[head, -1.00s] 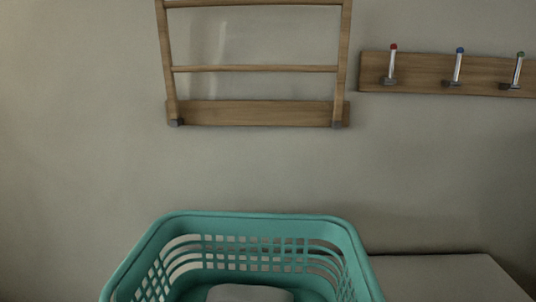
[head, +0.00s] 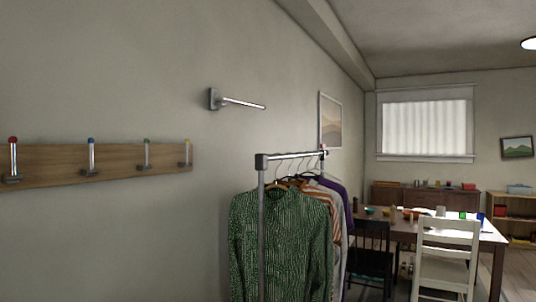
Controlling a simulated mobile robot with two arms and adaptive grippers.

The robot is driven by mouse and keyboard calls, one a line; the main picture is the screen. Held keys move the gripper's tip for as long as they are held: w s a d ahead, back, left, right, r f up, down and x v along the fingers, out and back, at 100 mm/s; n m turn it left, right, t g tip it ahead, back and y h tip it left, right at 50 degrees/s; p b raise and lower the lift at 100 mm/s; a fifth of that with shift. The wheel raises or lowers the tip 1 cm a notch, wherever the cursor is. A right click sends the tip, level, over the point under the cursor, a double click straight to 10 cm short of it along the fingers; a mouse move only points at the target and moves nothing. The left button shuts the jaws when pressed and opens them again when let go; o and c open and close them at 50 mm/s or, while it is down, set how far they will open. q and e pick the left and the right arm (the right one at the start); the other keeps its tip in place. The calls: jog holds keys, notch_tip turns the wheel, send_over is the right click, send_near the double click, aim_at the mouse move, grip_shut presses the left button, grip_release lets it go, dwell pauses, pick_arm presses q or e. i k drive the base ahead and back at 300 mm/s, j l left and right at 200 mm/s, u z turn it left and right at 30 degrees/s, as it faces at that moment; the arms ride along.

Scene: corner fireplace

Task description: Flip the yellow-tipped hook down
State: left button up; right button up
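The yellow-tipped hook (head: 187,153) is at the right end of a wooden wall board (head: 60,160) in the head view. It stands upright, folded up against the board, with its tip at the top. To its left on the same board are a green-tipped hook (head: 146,154), a blue-tipped hook (head: 91,157) and a red-tipped hook (head: 13,159), all upright too. Neither of my grippers is in view.
A clothes rack (head: 262,230) with a green patterned shirt (head: 280,245) and other garments stands right of the board. A metal rod (head: 243,103) sticks out from the wall above. A table (head: 490,236) and a white chair (head: 446,255) stand farther right.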

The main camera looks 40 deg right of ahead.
aim_at(186, 142)
jog(key=z, duration=0.8)
jog(key=i+l, duration=0.4)
jog(key=l, duration=0.2)
jog(key=i+l+z, duration=0.1)
jog(key=i+l, duration=0.3)
jog(key=l, duration=0.2)
jog(key=i+l, duration=0.4)
jog(key=l, duration=0.15)
jog(key=l+z, duration=0.05)
